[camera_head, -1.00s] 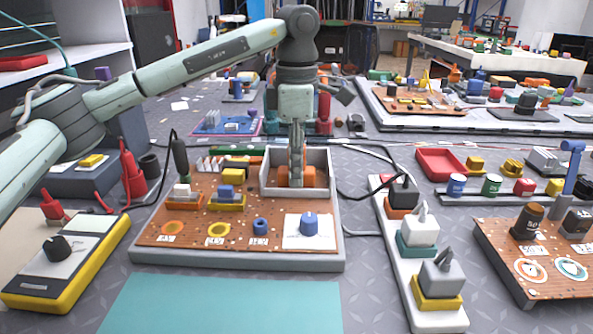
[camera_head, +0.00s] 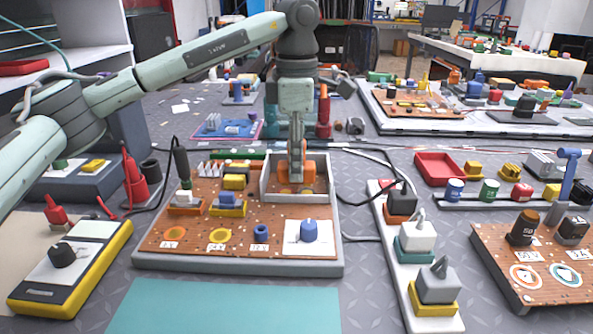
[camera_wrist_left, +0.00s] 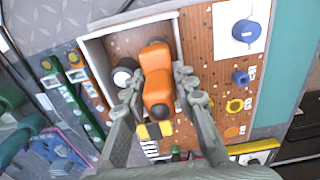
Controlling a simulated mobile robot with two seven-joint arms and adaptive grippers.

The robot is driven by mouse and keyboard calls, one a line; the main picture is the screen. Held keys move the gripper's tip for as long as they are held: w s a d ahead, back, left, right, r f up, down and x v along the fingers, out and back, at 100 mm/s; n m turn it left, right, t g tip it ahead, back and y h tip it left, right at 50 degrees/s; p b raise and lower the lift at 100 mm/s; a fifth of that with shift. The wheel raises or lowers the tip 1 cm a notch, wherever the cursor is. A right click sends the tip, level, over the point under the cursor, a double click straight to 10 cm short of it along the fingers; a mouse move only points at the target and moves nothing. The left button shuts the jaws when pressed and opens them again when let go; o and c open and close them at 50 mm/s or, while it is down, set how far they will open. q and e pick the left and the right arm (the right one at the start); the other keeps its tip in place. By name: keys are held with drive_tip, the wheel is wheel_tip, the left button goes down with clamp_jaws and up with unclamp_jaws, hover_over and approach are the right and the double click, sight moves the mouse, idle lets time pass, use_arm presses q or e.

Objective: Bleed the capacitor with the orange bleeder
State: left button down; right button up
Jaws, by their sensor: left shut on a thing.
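The orange bleeder (camera_head: 310,172) is between the fingers of my left gripper (camera_head: 296,178), over the grey-walled bay at the back right of the brown board. In the left wrist view the gripper (camera_wrist_left: 158,82) is shut on the orange bleeder (camera_wrist_left: 156,62), one finger on each side. A dark round part with a white top (camera_wrist_left: 122,76), perhaps the capacitor, stands in the bay beside the bleeder. In the head view the fingers and bay wall hide it. My right gripper is not in view.
The brown board (camera_head: 200,240) carries a blue knob (camera_head: 309,230), coloured rings and blocks. A meter with a yellow edge (camera_head: 75,265) lies to its left. A white power strip (camera_head: 405,290) with plugs and black cables lies to its right. A teal mat (camera_head: 225,305) is clear in front.

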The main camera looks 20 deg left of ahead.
use_arm(q)
wheel_tip(320, 180, up, 3)
drive_tip(key=shift+r+p, duration=0.1)
drive_tip(key=shift+p, duration=0.8)
drive_tip(key=shift+r, duration=1.3)
